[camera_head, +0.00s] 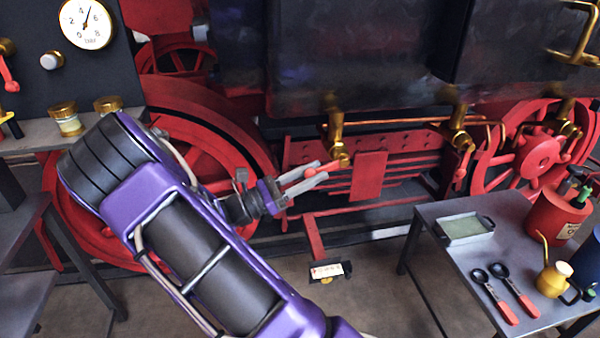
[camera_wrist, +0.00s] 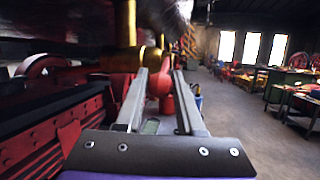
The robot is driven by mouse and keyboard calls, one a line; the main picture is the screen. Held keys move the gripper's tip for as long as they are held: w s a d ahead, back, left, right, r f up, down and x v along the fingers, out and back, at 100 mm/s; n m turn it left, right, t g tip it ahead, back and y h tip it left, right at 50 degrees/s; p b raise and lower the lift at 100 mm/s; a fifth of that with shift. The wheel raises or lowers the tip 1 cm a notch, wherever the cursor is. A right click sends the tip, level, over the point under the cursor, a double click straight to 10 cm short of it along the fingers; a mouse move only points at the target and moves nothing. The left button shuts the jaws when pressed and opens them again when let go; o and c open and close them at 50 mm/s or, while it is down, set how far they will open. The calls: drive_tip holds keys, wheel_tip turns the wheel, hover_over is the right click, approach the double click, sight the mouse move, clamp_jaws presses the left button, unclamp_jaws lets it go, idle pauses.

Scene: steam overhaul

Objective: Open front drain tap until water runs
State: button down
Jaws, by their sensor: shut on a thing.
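A brass drain tap (camera_head: 337,138) hangs under the dark cylinder at the middle of the head view. My gripper (camera_head: 320,173) is at this tap, just below and left of its body. Its fingers are shut on the tap's red handle (camera_head: 310,172). In the wrist view the brass tap (camera_wrist: 125,55) stands ahead and left, and the red handle (camera_wrist: 160,84) shows between the fingers of my gripper (camera_wrist: 160,76). The fingers partly hide the handle, so its exact angle is unclear. I cannot make out water at the spout.
Two similar brass taps (camera_head: 457,132) (camera_head: 568,122) hang further right. Red wheels and frame stand close behind my gripper. A side table (camera_head: 425,225) at right holds a shallow tray (camera_head: 465,229), spoon-like tools and an oil can (camera_head: 552,278). A labelled tag (camera_head: 326,270) is low ahead.

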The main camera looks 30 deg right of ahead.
drive_tip(key=f+h, duration=0.1)
drive_tip(key=h, duration=0.1)
drive_tip(key=shift+s+d+f+n+h+b, duration=0.15)
drive_tip(key=shift+d+f+n+h+b, duration=0.15)
drive_tip(key=shift+f, duration=0.1)
drive_tip(key=shift+s+d+f+n+t+h+b, duration=0.1)
drive_tip(key=shift+d+f+n+t+h+b, duration=0.15)
drive_tip(key=shift+h, duration=0.4)
drive_tip(key=shift+d+f+n+t+h+b, duration=0.2)
drive_tip(key=shift+f+n+h, duration=0.15)
drive_tip(key=shift+h, duration=0.3)
drive_tip(key=c, duration=0.5)
unclamp_jaws()
drive_tip(key=shift+c, duration=0.2)
drive_tip(key=b+v, duration=0.2)
drive_tip(key=v, duration=1.5)
drive_tip(key=shift+f, duration=0.25)
